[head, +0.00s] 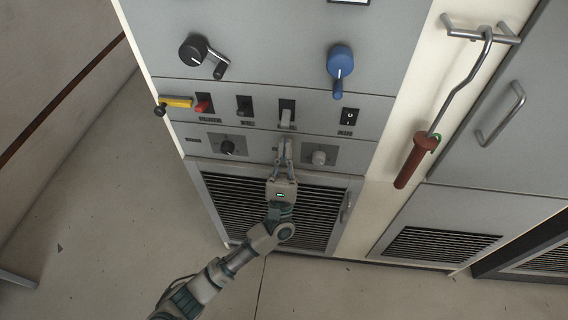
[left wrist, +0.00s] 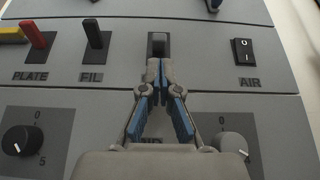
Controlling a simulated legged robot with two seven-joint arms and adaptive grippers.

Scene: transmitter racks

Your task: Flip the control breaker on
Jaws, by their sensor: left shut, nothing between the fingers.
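The breaker row on the grey cabinet has a switch with a light grey lever (head: 286,117) in a dark plate. In the left wrist view its dark slot (left wrist: 157,42) is just above my fingertips, and its label is hidden, so I cannot read whether it is the control breaker. The lever seems to point down. My left gripper (head: 285,148) is shut and empty, pointing up just below this switch; its fingertips (left wrist: 157,68) are together in the wrist view. I cannot tell whether they touch the lever. My right gripper is not in view.
Left of it are the black FIL switch (left wrist: 95,42) and red PLATE switch (left wrist: 36,38); right is the AIR rocker (left wrist: 245,52). Knobs (head: 227,147) (head: 319,157) flank the gripper below. A red-handled hook (head: 416,160) hangs at right. A vent grille (head: 310,215) lies below.

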